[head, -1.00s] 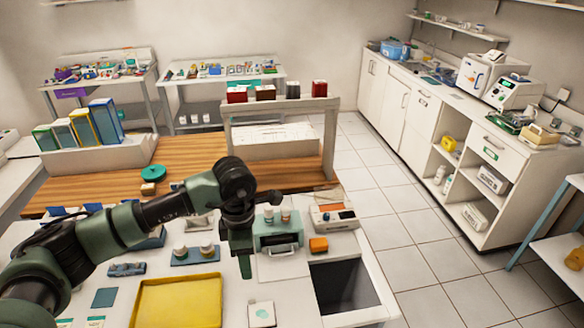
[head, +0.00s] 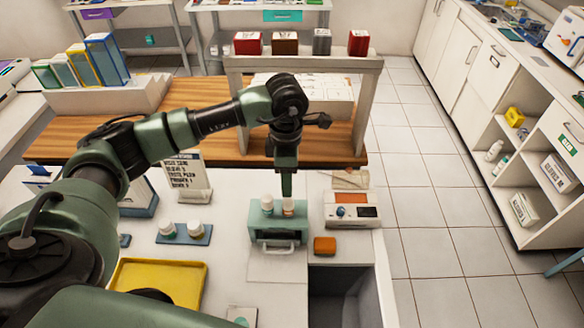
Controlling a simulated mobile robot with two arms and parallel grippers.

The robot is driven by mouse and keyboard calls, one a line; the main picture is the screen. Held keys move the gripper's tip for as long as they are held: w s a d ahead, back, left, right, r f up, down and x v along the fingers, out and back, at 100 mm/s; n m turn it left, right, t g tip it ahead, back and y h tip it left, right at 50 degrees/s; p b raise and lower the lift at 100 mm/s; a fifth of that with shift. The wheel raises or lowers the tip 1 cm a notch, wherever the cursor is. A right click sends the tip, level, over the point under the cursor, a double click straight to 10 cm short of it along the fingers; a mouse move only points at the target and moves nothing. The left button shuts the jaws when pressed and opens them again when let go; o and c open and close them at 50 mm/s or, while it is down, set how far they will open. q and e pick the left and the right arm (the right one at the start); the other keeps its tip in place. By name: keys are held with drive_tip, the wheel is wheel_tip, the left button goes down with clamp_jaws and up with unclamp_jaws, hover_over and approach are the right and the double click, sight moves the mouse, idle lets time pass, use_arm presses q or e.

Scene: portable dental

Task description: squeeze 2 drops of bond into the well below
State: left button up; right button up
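Two small white-capped bottles stand on a teal box (head: 278,236): a left bottle (head: 267,206) with a teal-looking lower part and a right bottle (head: 288,208) with an orange-brown one. I cannot read which holds bond. My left gripper (head: 287,190) points straight down over the right bottle, its tip at or just above the cap. Its fingers look like one narrow block, so I cannot tell whether they are open, shut or touching the cap. A white pad with a green patch (head: 241,317), possibly holding the well, is cut by the bottom edge. My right gripper is out of view.
Two more white-capped bottles stand on a blue tray (head: 183,236). A yellow tray (head: 160,280) is front left. An orange block (head: 324,245) and an orange-topped device (head: 351,210) stand right, near an open bin (head: 345,300). A text card (head: 188,175) stands behind.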

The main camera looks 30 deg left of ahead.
sight(288, 202)
use_arm(q)
wheel_tip(288, 202, down, 6)
drive_tip(key=b, duration=0.3)
drive_tip(key=shift+r, duration=0.1)
drive_tip(key=f+b, duration=0.4)
drive_tip(key=shift+w+f, duration=0.2)
drive_tip(key=shift+f, duration=0.05)
drive_tip(key=shift+f+b, duration=0.4)
drive_tip(key=shift+b, duration=0.25)
drive_tip(key=shift+r, duration=0.1)
drive_tip(key=c, duration=0.8)
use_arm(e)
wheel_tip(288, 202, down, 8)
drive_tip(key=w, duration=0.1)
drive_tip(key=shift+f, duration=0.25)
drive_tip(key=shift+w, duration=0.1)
use_arm(q)
drive_tip(key=o, duration=0.6)
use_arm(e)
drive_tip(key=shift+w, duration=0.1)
